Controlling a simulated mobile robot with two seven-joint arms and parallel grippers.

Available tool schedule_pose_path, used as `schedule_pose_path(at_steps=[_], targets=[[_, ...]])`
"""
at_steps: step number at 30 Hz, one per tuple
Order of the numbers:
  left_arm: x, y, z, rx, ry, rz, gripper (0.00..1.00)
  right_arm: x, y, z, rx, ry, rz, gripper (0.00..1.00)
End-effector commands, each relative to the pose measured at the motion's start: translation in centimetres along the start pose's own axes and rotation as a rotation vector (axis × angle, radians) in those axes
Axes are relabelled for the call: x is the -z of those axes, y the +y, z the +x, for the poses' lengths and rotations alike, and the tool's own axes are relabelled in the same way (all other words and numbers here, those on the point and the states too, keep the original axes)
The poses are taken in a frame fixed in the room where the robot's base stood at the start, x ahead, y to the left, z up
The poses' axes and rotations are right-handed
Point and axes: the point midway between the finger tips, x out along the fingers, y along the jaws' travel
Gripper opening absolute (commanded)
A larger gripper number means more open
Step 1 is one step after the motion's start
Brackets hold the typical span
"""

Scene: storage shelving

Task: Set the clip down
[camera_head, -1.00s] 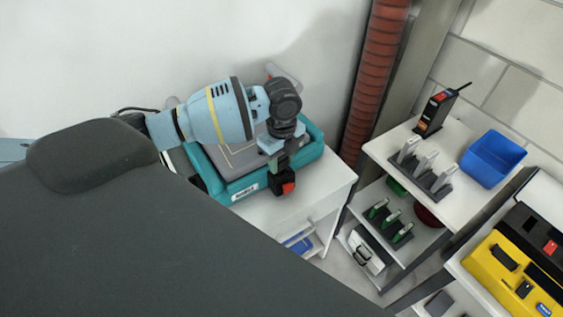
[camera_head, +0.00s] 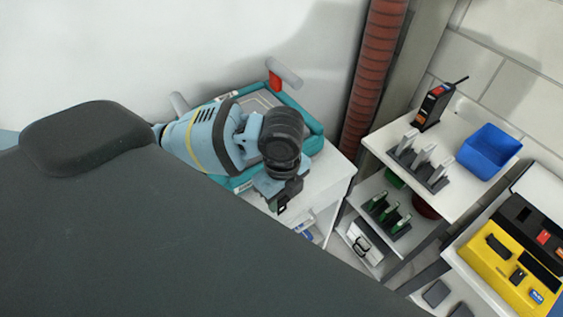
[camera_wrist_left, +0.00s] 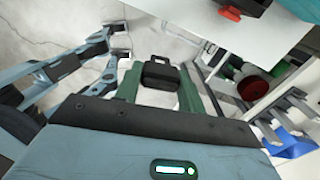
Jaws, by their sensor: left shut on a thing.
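My left gripper (camera_head: 283,196) is in front of the teal case's near right corner, past the edge of the white surface in the head view. In the left wrist view, its two green fingers (camera_wrist_left: 160,88) are shut on a black clip (camera_wrist_left: 159,72) with a loop-like top. In that view the pale floor lies behind the clip. In the head view the clip is hard to make out against the dark gripper. My right gripper is not in view.
The teal case (camera_head: 311,134) lies on a white cabinet (camera_head: 335,173) against the wall. To the right, a shelf (camera_head: 453,131) holds grey clips in a rack (camera_head: 422,168), a blue bin (camera_head: 490,151) and a black radio (camera_head: 433,106). Green clips (camera_head: 389,211) stand below. A yellow case (camera_head: 513,272) is at right.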

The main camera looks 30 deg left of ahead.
Motion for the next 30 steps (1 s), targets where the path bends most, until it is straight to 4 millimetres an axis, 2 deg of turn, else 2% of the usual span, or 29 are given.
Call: schedule_pose_path(at_steps=[8,14,30], targets=[[0.4,0.4,-0.1,0.000,0.000,-0.004,0.17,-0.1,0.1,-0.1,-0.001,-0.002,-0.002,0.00],[0.4,0.0,-0.7,0.005,0.000,-0.138,0.17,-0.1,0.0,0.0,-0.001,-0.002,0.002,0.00],[-0.1,-1.6,-4.7,0.007,0.004,-1.095,0.17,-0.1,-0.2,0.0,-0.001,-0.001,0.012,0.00]])
